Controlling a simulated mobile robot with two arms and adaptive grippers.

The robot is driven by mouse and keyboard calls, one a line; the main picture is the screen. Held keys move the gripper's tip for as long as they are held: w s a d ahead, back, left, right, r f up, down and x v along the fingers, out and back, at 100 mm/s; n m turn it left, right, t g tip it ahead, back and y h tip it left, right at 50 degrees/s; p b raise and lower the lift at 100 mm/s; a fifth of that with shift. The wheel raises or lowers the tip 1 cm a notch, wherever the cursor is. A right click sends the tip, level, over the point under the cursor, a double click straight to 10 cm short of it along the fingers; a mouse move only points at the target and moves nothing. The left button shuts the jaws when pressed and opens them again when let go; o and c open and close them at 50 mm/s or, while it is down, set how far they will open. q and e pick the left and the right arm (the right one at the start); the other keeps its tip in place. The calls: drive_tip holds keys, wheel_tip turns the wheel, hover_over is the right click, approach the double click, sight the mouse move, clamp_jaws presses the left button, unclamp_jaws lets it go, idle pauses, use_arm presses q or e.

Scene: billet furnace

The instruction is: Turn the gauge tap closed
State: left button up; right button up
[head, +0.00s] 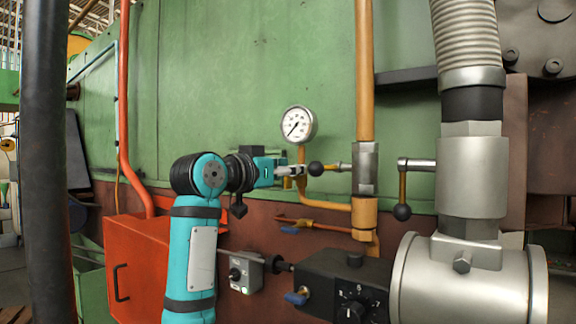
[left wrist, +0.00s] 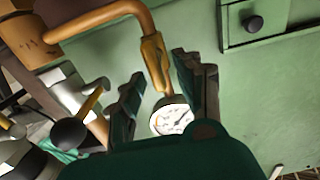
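The gauge tap (left wrist: 154,50) appears in the left wrist view as a yellow fitting on the yellow pipe leading to the gauge. In the head view my gripper largely hides it, and its handle position cannot be told. The round white gauge (head: 298,124) stands just above my left gripper (head: 295,170); it also shows in the left wrist view (left wrist: 172,118). My left gripper (left wrist: 165,95) has its dark fingers spread, one on each side of the gauge stem. Contact with the tap cannot be made out. My right gripper is in neither view.
A black ball-ended lever (head: 316,169) on the orange vertical pipe (head: 364,80) is close to my left fingertips. Another ball-ended lever (head: 402,212) hangs further right.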

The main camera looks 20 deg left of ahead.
use_arm(q)
drive_tip(key=c, duration=0.7)
clamp_jaws()
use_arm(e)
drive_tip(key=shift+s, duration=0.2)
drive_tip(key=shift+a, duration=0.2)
